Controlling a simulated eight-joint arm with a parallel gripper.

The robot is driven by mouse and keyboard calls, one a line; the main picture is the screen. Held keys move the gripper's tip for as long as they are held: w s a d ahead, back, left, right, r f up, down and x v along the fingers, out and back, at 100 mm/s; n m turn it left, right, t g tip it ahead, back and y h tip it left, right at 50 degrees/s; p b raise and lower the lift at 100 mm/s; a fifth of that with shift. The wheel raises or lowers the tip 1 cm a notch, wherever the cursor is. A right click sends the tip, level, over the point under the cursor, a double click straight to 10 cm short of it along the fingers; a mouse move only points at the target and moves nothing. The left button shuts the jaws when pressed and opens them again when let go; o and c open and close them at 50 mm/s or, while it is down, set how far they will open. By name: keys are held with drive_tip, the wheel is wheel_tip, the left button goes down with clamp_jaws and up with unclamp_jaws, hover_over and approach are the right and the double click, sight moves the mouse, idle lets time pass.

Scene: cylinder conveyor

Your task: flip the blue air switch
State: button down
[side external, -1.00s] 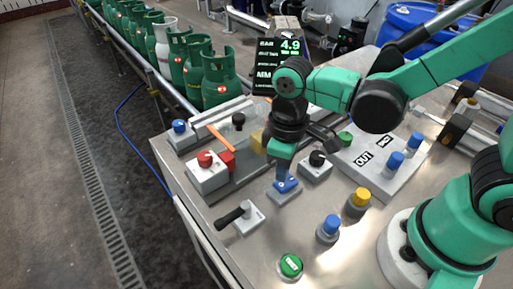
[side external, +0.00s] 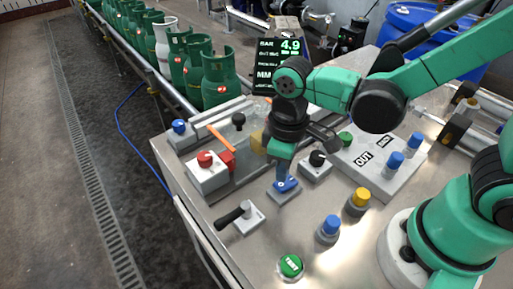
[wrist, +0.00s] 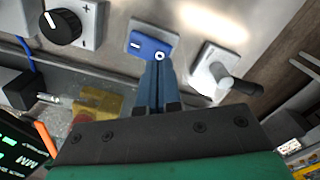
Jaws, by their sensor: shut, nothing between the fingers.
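The blue air switch (side external: 288,186) is a blue rocker on a small grey base on the steel table. In the wrist view the rocker (wrist: 146,46) shows a white bar mark at its left end and a white ring at its right end. My gripper (side external: 281,178) points down at the switch. Its fingers are shut with nothing between them. In the wrist view the blue-grey fingertips (wrist: 157,66) reach the rocker's edge near the ring end. I cannot tell whether they press on it. The fingers hide a little of the rocker's near edge.
A black knob (side external: 317,158) on a grey box stands right of the switch. A black lever (side external: 236,215) is at front left. A red button box (side external: 206,172) stands left. Blue (side external: 329,226) and yellow (side external: 358,200) knobs and a green button (side external: 290,266) are in front.

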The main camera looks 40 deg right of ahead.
sight(281, 184)
drive_tip(key=shift+f, duration=1.2)
idle(1.0)
drive_tip(key=shift+r, duration=3.5)
drive_tip(key=shift+d, duration=0.1)
drive_tip(key=w+d+r+m+t, duration=0.1)
drive_tip(key=d+r+m+t, duration=0.2)
drive_tip(key=d+m+t, duration=0.3)
drive_tip(key=d+t, duration=0.1)
drive_tip(key=d, duration=0.2)
drive_tip(key=shift+w+r, duration=0.35)
